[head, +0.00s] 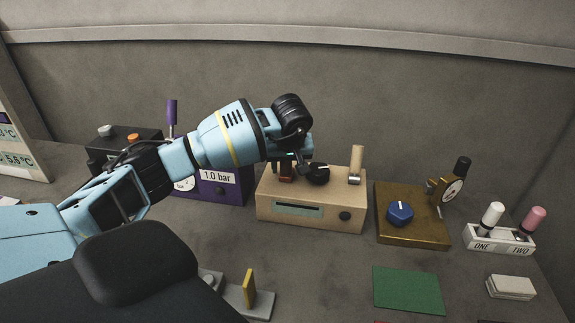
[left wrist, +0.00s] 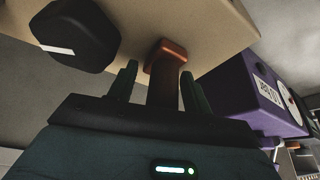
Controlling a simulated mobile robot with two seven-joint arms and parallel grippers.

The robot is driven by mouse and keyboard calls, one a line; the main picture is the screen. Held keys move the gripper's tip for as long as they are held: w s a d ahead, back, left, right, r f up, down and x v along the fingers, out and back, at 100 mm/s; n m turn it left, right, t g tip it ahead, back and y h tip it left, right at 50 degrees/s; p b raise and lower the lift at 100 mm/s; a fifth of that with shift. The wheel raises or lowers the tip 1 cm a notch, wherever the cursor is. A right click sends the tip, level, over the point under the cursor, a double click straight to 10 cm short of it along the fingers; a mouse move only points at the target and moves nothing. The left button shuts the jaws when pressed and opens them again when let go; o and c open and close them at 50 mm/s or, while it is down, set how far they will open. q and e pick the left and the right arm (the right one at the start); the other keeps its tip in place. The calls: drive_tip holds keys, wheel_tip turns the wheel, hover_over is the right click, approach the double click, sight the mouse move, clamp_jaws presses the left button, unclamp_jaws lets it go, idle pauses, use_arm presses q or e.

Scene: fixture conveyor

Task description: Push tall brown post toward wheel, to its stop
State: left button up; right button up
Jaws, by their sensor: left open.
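A tan box (head: 308,211) sits on the grey bench. A brown post (head: 286,174) stands on its left part, mostly hidden behind my left gripper in the head view. My left gripper (head: 290,164) is over the box's left end. In the left wrist view the brown post (left wrist: 166,72) stands between its two open green fingers (left wrist: 158,88); I cannot tell whether either touches it. A black round knob (head: 318,174), the most wheel-like part near the post, is just right of it; it also shows in the left wrist view (left wrist: 75,35). My right gripper is out of view.
A beige post (head: 357,163) stands at the box's right end. A purple box (head: 222,187) is close on the left. A brown-gold box with a blue knob (head: 400,213) is on the right.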

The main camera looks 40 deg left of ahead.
use_arm(q)
drive_tip(key=v, duration=0.7)
drive_tip(key=shift+d+r, duration=0.2)
drive_tip(key=shift+r, duration=0.15)
drive_tip(key=shift+s+f, duration=0.15)
